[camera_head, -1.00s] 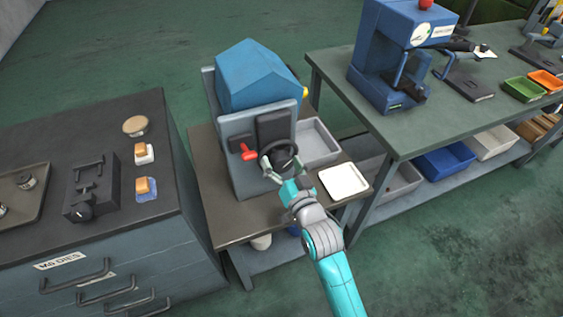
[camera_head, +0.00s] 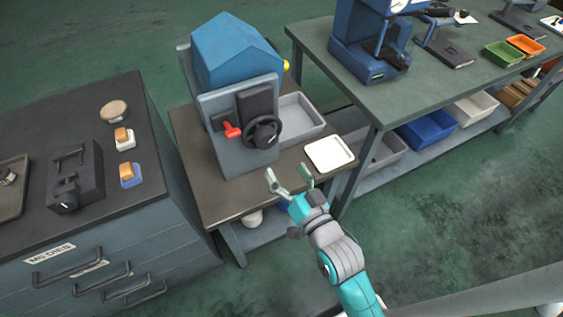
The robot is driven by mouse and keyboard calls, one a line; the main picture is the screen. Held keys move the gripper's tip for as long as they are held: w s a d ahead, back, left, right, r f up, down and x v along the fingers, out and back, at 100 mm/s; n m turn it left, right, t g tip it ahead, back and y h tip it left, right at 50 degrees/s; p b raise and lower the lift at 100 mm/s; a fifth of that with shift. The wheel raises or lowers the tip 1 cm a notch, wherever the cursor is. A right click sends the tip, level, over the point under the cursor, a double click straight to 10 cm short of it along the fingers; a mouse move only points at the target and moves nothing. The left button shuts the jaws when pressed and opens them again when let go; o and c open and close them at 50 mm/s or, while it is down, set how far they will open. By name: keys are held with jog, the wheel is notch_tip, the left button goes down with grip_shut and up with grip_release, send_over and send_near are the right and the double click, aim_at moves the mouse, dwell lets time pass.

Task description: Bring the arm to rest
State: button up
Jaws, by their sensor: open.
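My gripper (camera_head: 288,178) is open and empty. Its two fingers are spread and stand apart from the machine, in front of the near edge of the brown table (camera_head: 228,192). The blue heading machine (camera_head: 236,55) stands on that table. Its grey front plate (camera_head: 235,160) carries a black handwheel (camera_head: 263,132) and a red lever (camera_head: 232,130). The handwheel is in full view, with nothing touching it. My teal arm reaches up from the lower right.
A white tray (camera_head: 330,154) lies right of my gripper, with a grey bin (camera_head: 300,120) behind it. A drawer cabinet (camera_head: 125,235) stands left, holding a black vise (camera_head: 76,180). A green-topped bench (camera_head: 400,95) stands right. The floor at lower right is mostly open.

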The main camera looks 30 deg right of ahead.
jog(key=shift+s, duration=0.25)
dwell(0.4)
